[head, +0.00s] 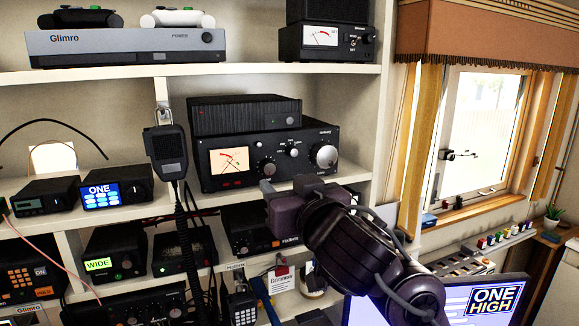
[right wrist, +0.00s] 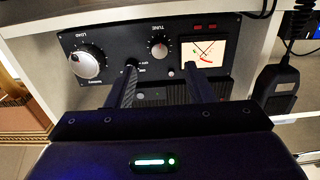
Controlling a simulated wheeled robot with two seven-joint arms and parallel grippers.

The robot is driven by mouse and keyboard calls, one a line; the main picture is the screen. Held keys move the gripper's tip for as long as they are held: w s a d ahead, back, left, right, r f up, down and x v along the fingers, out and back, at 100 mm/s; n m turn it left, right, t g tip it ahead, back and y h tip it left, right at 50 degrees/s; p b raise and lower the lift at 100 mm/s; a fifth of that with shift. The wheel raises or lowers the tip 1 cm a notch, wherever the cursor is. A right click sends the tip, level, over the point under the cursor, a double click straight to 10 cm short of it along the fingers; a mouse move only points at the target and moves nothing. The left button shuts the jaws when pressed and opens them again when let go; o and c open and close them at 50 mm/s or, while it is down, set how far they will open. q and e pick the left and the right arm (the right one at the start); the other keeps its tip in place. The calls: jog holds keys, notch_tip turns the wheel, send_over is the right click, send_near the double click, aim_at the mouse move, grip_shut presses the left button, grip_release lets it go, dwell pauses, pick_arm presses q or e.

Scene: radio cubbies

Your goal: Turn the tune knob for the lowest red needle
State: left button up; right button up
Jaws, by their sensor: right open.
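The black tuner (head: 270,150) sits in the middle cubby with a lit cross-needle meter (head: 229,161). My right gripper (head: 285,188) is open and empty in front of the tuner's lower edge. In the right wrist view, which is upside down, the tune knob (right wrist: 160,50) appears between and beyond the two fingers (right wrist: 162,72), apparently untouched. The meter (right wrist: 203,51) shows red and dark needles; exact readings are too small to tell. My left gripper is out of view.
A hand microphone (head: 166,150) hangs on the shelf divider left of the tuner, its coiled cord dropping down. Another black box (head: 243,115) rests on the tuner. Radios fill the lower cubbies, and a monitor (head: 440,305) stands at lower right.

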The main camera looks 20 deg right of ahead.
aim_at(270, 170)
jog(key=w, duration=0.7)
jog(key=shift+w+a+p, duration=0.1)
jog(key=shift+w+p, duration=0.05)
jog(key=shift+p, duration=0.15)
jog(key=shift+c, duration=0.3)
